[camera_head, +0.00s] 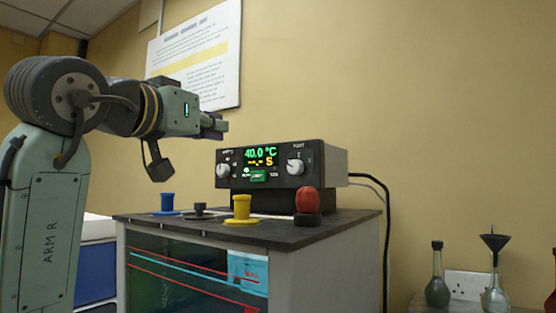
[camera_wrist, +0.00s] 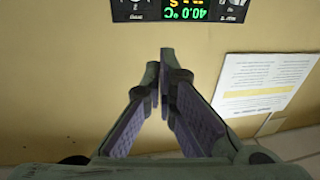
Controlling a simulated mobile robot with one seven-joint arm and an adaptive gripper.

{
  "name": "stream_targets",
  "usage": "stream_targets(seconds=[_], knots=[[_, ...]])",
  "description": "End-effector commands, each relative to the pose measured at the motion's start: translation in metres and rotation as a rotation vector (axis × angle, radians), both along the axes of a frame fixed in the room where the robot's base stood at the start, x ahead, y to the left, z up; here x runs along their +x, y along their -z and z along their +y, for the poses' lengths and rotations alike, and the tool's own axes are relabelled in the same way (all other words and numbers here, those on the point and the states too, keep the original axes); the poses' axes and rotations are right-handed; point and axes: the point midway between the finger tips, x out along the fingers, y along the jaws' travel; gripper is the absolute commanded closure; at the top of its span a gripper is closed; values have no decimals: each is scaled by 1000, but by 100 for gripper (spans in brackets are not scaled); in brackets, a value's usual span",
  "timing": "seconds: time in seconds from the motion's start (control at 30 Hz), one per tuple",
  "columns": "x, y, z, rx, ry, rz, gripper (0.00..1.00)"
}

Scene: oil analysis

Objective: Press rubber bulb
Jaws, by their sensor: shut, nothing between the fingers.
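The rubber bulb is a red, egg-shaped piece (camera_head: 307,201) in a dark round base at the right front of the bath's black top. My gripper (camera_head: 220,126) is in the air to the upper left of the bulb, level with the top of the control box and to its left. In the wrist view my gripper (camera_wrist: 166,60) shows its fingertips together, with nothing between them. The bulb does not show in the wrist view. The control box (camera_head: 268,172) behind the bulb reads 40.0 °C; its display also shows upside down in the wrist view (camera_wrist: 186,8).
The bath top (camera_head: 270,233) also carries a yellow stopper (camera_head: 241,208), a black one (camera_head: 200,211) and a blue one (camera_head: 167,203). Flasks, one with a black funnel (camera_head: 494,242), stand at the lower right. A poster (camera_head: 200,55) hangs on the wall.

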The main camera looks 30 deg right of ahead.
Motion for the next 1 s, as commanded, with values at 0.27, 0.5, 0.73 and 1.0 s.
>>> stream_targets(seconds=[0.27, 0.5, 0.73, 1.0], knots=[[-64, 4, -59, 226, 152, 97, 100], [-71, 6, -63, 250, 165, 107, 100], [-69, 6, -65, 249, 164, 106, 100], [-55, 12, -99, 250, 164, 108, 100]])
